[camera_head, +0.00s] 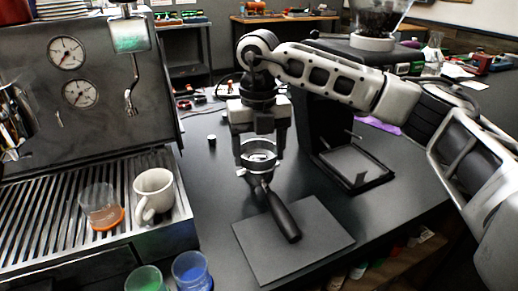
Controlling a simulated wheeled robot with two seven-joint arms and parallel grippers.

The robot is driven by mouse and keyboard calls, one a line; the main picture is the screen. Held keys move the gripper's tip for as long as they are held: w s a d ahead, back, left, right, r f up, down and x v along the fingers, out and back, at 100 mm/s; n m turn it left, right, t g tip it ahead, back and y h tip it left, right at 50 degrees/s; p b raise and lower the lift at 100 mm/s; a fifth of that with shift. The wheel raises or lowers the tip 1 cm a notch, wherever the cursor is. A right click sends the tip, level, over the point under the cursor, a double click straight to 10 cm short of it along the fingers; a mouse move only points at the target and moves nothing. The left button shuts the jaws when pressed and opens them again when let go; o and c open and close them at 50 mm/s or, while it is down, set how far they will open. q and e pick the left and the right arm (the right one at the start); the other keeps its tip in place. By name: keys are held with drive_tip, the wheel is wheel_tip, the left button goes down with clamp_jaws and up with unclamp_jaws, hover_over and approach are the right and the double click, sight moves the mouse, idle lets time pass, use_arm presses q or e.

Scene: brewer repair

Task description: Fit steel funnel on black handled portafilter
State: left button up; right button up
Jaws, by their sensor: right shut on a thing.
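The black-handled portafilter (282,216) lies with its handle pointing toward the front right over a dark flat mat, its metal head at the back. The steel funnel (258,147) is a shiny ring right at the portafilter's head. My right gripper (259,149) points down from above and is shut on the funnel, one finger on each side. I cannot tell whether the funnel is seated on the portafilter's rim or just above it. My left gripper is not in view.
The dark mat (290,250) lies at the counter's front. The espresso machine (75,75) fills the left, with a white cup (153,191) and a clear orange-based cup (101,208) on its grate. Green (145,280) and blue (191,272) cups stand in front. A black grinder base (352,168) stands close right.

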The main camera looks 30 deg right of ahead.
drive_tip(key=shift+f, duration=0.3)
idle(0.5)
drive_tip(key=o, duration=1)
drive_tip(key=shift+o, duration=0.2)
wheel_tip(320, 180, up, 16)
drive_tip(key=shift+p, duration=0.45)
drive_tip(key=shift+f, duration=0.1)
